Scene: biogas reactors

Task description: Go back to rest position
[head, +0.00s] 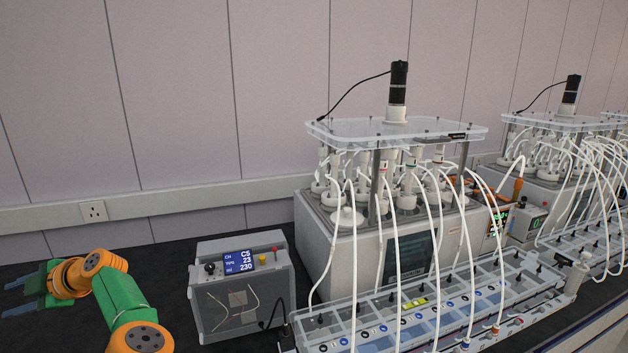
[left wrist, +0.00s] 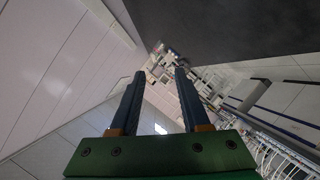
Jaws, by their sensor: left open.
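My left gripper (head: 24,294) is at the far left of the head view, over the dark bench top and pointing left. Its two fingers are apart and nothing is between them. In the left wrist view the same gripper (left wrist: 158,95) shows two separated dark fingers on a green base, with only the distant room behind them. My right gripper is in neither view.
A grey control box (head: 240,290) with a small screen stands right of my left arm. The biogas reactor (head: 345,250) with white tubes stands beyond it, behind a clear compartmented rack (head: 375,325). A second reactor (head: 548,185) stands farther right. A socket (head: 93,211) is on the wall.

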